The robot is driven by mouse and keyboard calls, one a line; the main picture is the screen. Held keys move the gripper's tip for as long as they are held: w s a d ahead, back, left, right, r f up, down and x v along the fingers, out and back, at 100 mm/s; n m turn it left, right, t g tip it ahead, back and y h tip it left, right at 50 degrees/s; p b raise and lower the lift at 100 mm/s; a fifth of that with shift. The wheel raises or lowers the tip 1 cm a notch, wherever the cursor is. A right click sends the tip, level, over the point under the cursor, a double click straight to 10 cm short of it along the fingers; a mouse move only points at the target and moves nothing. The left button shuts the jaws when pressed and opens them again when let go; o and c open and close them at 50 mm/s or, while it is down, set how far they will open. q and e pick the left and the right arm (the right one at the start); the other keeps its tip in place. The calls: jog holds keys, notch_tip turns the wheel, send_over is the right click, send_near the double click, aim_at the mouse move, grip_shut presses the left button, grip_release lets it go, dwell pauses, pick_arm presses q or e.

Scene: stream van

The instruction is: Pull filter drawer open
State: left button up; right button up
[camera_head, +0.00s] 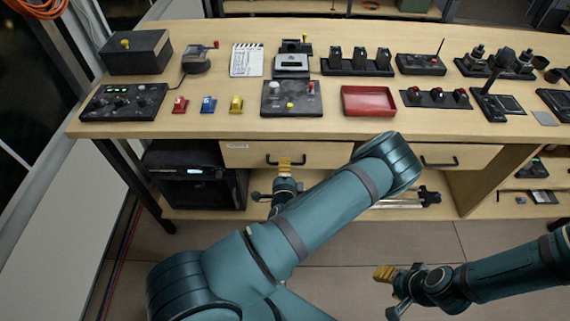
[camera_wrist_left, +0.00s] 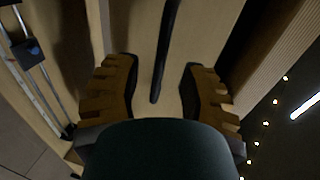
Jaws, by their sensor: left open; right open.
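A wooden drawer (camera_head: 325,148) with a small label at its upper left is under the tabletop; the label's text is too small to read. It looks flush with the desk front. Its black bar handle (camera_head: 308,162) is partly hidden by my left gripper (camera_head: 285,163). In the left wrist view, the dark handle (camera_wrist_left: 168,45) runs between the two open yellow-brown fingers of my left gripper (camera_wrist_left: 161,90), with space on both sides. My right gripper (camera_head: 384,273) is open and empty, low over the floor at the right.
A second drawer (camera_head: 440,160) with its own handle is to the right, partly behind my left arm. A black device (camera_head: 195,190) with a lit display stands below at the left. The tabletop (camera_head: 215,130) holds a red tray (camera_head: 369,101) and several control boxes. Floor in front is clear.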

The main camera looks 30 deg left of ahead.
pick_arm(q)
jog(key=shift+x, duration=1.6)
pick_arm(e)
jog(key=shift+w+f, duration=0.1)
jog(key=shift+f, duration=0.1)
pick_arm(q)
grip_shut()
